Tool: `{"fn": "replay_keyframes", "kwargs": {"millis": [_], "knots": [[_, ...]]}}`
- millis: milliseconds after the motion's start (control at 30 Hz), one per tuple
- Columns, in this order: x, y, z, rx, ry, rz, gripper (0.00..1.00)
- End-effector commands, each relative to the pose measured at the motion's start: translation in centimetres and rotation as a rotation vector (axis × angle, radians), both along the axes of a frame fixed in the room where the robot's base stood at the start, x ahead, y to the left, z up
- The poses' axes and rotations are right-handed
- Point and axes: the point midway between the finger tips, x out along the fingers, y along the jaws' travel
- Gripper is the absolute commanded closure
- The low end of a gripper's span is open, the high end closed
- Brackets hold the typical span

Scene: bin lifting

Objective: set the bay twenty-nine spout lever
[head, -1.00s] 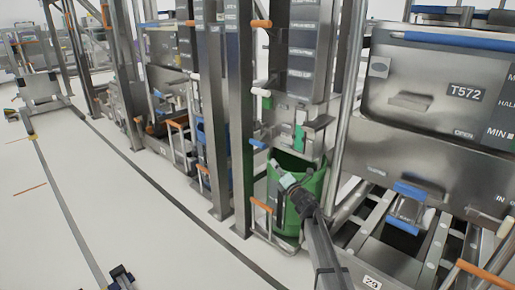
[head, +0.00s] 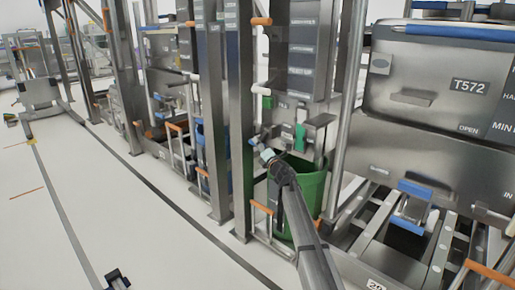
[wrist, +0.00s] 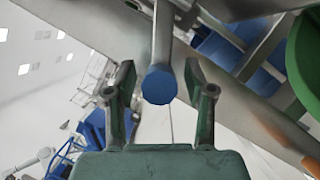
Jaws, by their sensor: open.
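A grey lever with a blue end (wrist: 159,84) shows in the wrist view, reaching down between the fingers of my gripper (wrist: 159,74). The fingers are open, with a visible gap on each side of the blue end. In the head view my gripper (head: 267,154) is just above and left of the green bin's rim, close to the lever (head: 254,141). The gripper partly hides the lever there, and I cannot tell whether they touch.
The green bin (head: 312,192) stands in the bay below; its edge shows in the wrist view (wrist: 304,62). A steel post (head: 241,120) rises at left. A steel panel marked T572 (head: 430,85) is at right. The white floor (head: 110,215) is open at left.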

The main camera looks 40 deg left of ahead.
Motion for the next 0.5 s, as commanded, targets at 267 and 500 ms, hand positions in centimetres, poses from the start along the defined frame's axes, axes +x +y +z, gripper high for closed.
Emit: {"fn": "replay_keyframes", "kwargs": {"millis": [267,500], "knots": [[0.51,1.38,0.29,0.0,0.001,0.0,0.46],[0.48,1.36,0.31,0.0,0.001,0.0,0.5]]}}
